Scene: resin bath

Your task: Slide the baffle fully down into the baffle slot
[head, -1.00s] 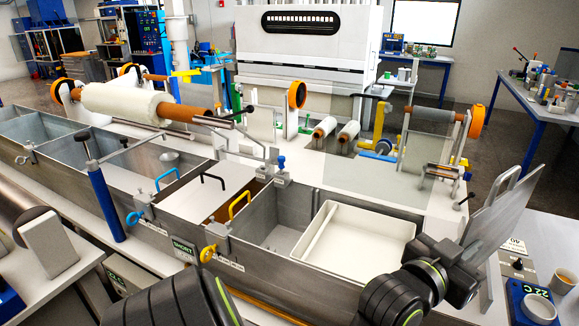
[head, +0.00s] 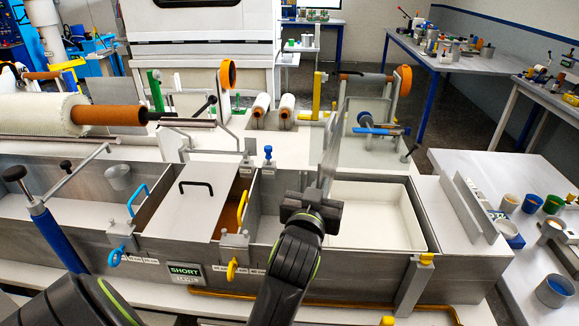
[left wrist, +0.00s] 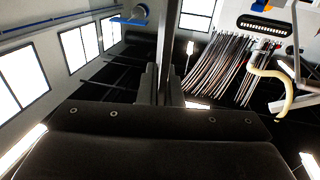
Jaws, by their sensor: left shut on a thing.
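The baffle (head: 329,158) is a thin grey plate, seen nearly edge-on and roughly upright in the head view. My left gripper (head: 316,208) is shut on its lower part, above the long metal bath (head: 345,262). The baffle is over the area between an open grey compartment (head: 268,208) and the white-lined compartment (head: 368,226). In the left wrist view, the baffle (left wrist: 166,45) rises as a narrow strip from between the left gripper's fingers (left wrist: 162,88). The gripper and arm hide the bath beneath, and I cannot make out the baffle slot. My right gripper is not in view.
A white lid with a black handle (head: 192,208) covers a compartment to the left. Yellow and blue clamps (head: 232,268) line the front wall. A roller stand (head: 372,120) stands behind the baffle. Cups (head: 532,203) stand on the right-hand table.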

